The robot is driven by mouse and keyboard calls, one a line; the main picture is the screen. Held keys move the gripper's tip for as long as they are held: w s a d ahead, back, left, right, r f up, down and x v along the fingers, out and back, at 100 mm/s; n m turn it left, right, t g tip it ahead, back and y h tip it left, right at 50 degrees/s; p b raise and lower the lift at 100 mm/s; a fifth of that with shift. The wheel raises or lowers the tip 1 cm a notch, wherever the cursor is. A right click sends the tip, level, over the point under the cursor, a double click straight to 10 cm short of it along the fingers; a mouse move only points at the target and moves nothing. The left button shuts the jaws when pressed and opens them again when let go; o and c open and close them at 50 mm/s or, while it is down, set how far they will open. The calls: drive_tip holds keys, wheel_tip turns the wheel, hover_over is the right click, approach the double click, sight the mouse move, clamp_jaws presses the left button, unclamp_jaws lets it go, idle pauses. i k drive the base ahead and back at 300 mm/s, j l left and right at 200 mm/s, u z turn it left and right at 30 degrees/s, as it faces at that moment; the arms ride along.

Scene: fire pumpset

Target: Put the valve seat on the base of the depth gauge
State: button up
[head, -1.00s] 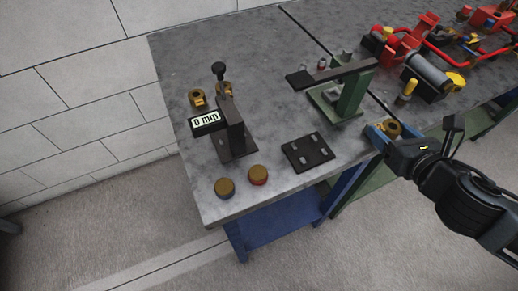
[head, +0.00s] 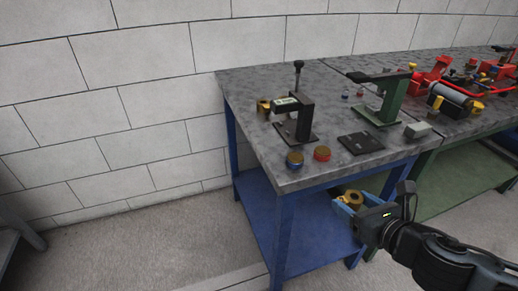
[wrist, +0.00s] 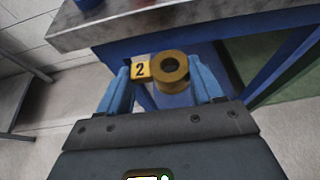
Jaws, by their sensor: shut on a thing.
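My gripper (head: 347,203) is shut on the valve seat (head: 354,198), a brass ring with a yellow tag. In the wrist view the valve seat (wrist: 171,72) sits between the blue fingers (wrist: 160,88), its tag reading 2. They are in front of the blue table, apart from its top. The depth gauge (head: 306,108) stands on the tabletop to the upper left of my gripper. It has a dark arm, a display and a black knob on top. Its dark flat base (head: 297,133) looks bare where it shows.
Two brass-topped caps, one blue (head: 294,160) and one red (head: 322,154), stand near the table's front edge (head: 330,178). A black plate (head: 361,143), a green press (head: 390,100) and a grey block (head: 417,130) are to the right. Another brass part (head: 263,107) is left of the gauge.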

sight(294, 125)
drive_tip(key=j+u, duration=0.3)
drive_tip(key=j, duration=0.35)
drive_tip(key=i+j+z, duration=0.1)
drive_tip(key=j, duration=0.2)
drive_tip(key=i+j+z, duration=0.1)
drive_tip(key=i+j, duration=0.2)
drive_tip(key=j, duration=0.3)
drive_tip(key=i+j+z, duration=0.15)
drive_tip(key=j, duration=0.15)
